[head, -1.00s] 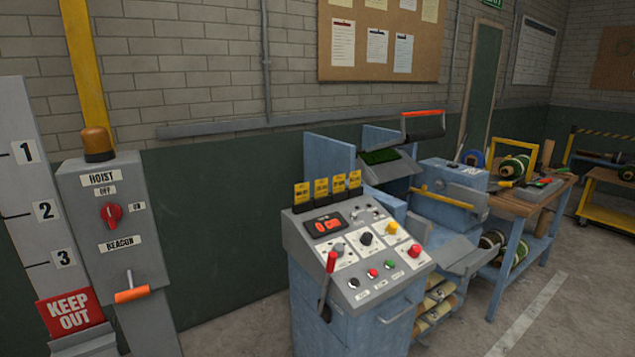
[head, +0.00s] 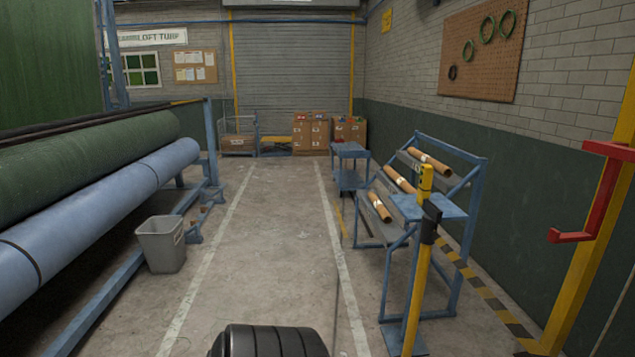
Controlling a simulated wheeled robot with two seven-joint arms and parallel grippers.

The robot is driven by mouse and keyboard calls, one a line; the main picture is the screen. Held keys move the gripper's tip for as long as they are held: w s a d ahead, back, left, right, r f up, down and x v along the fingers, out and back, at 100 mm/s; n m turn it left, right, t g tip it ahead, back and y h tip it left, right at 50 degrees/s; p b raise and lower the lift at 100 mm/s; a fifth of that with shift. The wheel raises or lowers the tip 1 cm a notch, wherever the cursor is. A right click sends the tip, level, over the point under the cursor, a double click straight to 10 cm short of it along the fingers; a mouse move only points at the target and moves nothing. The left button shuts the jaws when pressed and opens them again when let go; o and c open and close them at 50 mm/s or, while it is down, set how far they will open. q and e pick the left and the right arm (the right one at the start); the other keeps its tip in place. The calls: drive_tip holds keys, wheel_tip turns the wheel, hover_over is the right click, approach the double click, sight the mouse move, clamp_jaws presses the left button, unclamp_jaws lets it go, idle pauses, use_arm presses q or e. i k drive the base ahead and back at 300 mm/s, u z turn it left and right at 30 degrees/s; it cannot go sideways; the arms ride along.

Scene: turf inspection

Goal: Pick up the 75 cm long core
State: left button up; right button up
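Three brown cardboard cores lie on a blue sloped rack (head: 470,157) at the right of the head view. The upper core (head: 436,166) is on the top tier, the middle core (head: 396,178) on the tier below, and the lower core (head: 379,208) nearest the front left. Pale labels on the cores are too small to read, so I cannot tell which is 75 cm long. Part of the middle core's near end is close behind a yellow device on a post. Neither of my grippers is in view.
A yellow post (head: 417,290) with a striped barrier belt (head: 480,285) stands before the rack. A grey bin (head: 162,245) and large turf and blue rolls (head: 100,215) are left. A blue cart (head: 349,152) stands beyond.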

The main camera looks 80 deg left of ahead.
sight(402, 183)
drive_tip(key=u, duration=2.25)
drive_tip(key=k, duration=0.5)
drive_tip(key=u, duration=1.05)
drive_tip(key=k, duration=0.85)
drive_tip(key=u, duration=0.4)
drive_tip(key=i, duration=1.8)
drive_tip(key=z, duration=0.35)
drive_tip(key=i, duration=2.45)
drive_tip(key=z, duration=0.45)
drive_tip(key=i, duration=2.3)
drive_tip(key=z, duration=0.95)
drive_tip(key=i, duration=1.15)
drive_tip(key=z, duration=0.9)
